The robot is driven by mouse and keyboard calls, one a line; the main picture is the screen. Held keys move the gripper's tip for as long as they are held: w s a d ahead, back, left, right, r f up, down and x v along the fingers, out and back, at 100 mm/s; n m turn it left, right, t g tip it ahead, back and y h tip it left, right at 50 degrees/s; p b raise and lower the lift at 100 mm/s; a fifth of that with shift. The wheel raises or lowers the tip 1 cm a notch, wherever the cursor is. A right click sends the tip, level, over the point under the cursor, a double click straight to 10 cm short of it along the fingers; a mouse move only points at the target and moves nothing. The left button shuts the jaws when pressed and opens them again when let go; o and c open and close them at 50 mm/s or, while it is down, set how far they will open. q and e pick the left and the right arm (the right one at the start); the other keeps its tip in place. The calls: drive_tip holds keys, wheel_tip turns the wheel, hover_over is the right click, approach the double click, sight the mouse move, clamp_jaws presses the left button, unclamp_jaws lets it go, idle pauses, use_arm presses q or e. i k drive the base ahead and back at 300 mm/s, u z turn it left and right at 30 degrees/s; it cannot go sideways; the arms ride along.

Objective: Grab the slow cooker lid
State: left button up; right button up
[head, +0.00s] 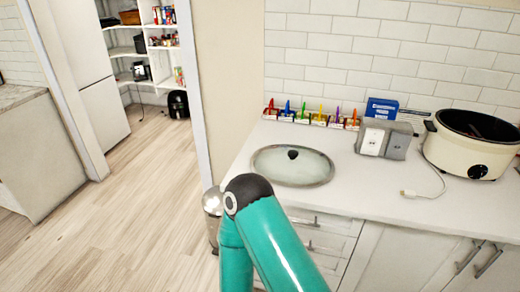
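The slow cooker lid (291,167) is an oval glass lid with a dark knob in its middle. It lies flat on the white counter, knob up, towards the counter's left end. The cream slow cooker (466,151) stands without a lid at the right of the counter, with a dark inner pot and a dark dial. A teal arm link of mine with a black joint is in front of the counter, below the lid in the picture and apart from it. Neither gripper shows in the head view.
A grey outlet box (384,138) with a white cable, a blue box (381,109) and a row of coloured items (311,115) stand along the tiled wall. The counter (350,190) around the lid is mostly clear. A metal bin (212,202) stands by the counter's left end.

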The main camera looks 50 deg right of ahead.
sight(289, 165)
drive_tip(key=u, duration=0.15)
drive_tip(key=i, duration=1.05)
drive_tip(key=z, duration=1.75)
drive_tip(key=k, duration=0.9)
drive_tip(key=z, duration=0.2)
drive_tip(key=i, duration=0.9)
drive_tip(key=u, duration=0.1)
